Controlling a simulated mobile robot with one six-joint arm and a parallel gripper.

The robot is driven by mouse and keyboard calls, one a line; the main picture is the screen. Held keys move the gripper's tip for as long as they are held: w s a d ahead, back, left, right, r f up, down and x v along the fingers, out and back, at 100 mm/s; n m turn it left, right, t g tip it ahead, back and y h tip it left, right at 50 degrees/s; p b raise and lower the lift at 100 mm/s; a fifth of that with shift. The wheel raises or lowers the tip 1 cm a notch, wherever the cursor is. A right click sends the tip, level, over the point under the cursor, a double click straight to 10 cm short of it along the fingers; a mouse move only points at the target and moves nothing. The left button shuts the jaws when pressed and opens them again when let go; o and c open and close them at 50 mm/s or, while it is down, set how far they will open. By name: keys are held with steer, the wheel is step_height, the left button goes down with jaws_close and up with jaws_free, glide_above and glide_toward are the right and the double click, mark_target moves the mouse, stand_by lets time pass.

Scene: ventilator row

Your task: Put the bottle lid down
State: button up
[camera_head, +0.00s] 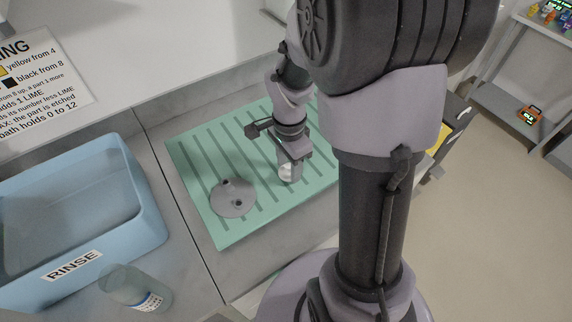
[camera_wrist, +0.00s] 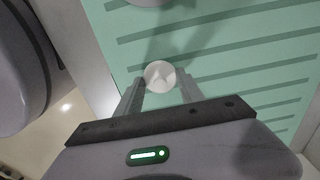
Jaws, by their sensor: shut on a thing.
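The bottle lid (camera_wrist: 160,76) is a small white round cap between my fingertips in the wrist view. My gripper (camera_wrist: 160,88) is shut on it, over the green ribbed mat (camera_wrist: 240,40). In the head view the lid (camera_head: 286,171) shows as a white spot at the end of my gripper (camera_head: 288,172), close above or on the mat (camera_head: 195,150); I cannot tell if it touches. A clear bottle with a white label (camera_head: 135,288) stands at the lower left, beside the blue basin; its top looks open.
A grey disc with knobs (camera_head: 233,198) lies on the mat, left of my gripper. A blue basin marked RINSE (camera_head: 140,190) stands at the left. A printed sign (camera_head: 45,75) is at the upper left. The mat's upper left part is bare.

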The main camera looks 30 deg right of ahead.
steer(key=shift+f, duration=0.55)
steer(key=o, duration=1.3)
